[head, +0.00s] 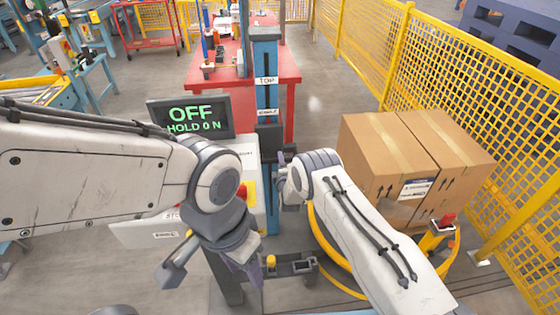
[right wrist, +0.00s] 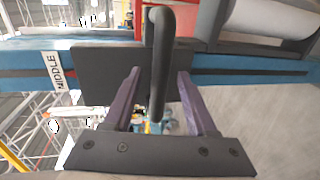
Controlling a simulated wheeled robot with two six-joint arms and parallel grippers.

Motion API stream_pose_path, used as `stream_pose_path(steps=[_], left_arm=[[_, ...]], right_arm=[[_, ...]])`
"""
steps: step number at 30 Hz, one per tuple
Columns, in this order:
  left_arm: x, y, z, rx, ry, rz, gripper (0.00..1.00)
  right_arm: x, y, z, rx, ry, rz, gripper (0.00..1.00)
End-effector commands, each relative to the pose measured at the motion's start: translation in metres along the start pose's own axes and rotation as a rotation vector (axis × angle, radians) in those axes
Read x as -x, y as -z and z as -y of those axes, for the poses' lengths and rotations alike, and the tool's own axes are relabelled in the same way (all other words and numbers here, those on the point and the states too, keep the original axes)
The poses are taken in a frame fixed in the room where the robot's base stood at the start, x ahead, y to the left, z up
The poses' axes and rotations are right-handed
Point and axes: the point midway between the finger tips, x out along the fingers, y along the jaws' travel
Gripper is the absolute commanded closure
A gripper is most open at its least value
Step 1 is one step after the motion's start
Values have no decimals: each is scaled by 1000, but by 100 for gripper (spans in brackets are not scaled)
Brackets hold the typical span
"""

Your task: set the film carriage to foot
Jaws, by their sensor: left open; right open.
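The blue mast (head: 266,75) stands upright in the middle of the head view, with a TOP label (head: 266,80) high on it. In the right wrist view the film carriage shows as a dark plate (right wrist: 100,75) on the blue mast, beside a MIDDLE label (right wrist: 60,72). A dark bar handle (right wrist: 159,50) stands out from the carriage. My right gripper (right wrist: 157,85) is open, with its purple fingers on either side of the handle; a gap shows on both sides. My left gripper (head: 243,272) is open and empty, low in front of the mast. The foot mark is not visible.
A dark screen (head: 190,117) reads OFF and HOLD 0 N. Brown cartons (head: 375,155) stand right of the mast, inside a yellow ring (head: 335,255). A yellow mesh fence (head: 455,90) runs along the right. A red table (head: 285,65) stands behind the mast.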

Motion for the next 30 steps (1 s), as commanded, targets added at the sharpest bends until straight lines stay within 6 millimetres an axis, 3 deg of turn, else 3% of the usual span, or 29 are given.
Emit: stream_pose_path(steps=[6,17,21,22,30], left_arm=[[-2,0,0,0,0,0,50],[-2,0,0,0,0,0,50],[-2,0,0,0,0,0,50],[-2,0,0,0,0,0,50],[-2,0,0,0,0,0,50]], right_arm=[[-16,0,1,1,0,1,43],[-19,0,1,0,2,0,43],[-19,0,0,0,2,0,93],[-19,0,0,0,2,0,100],[-19,0,1,0,2,-1,100]])
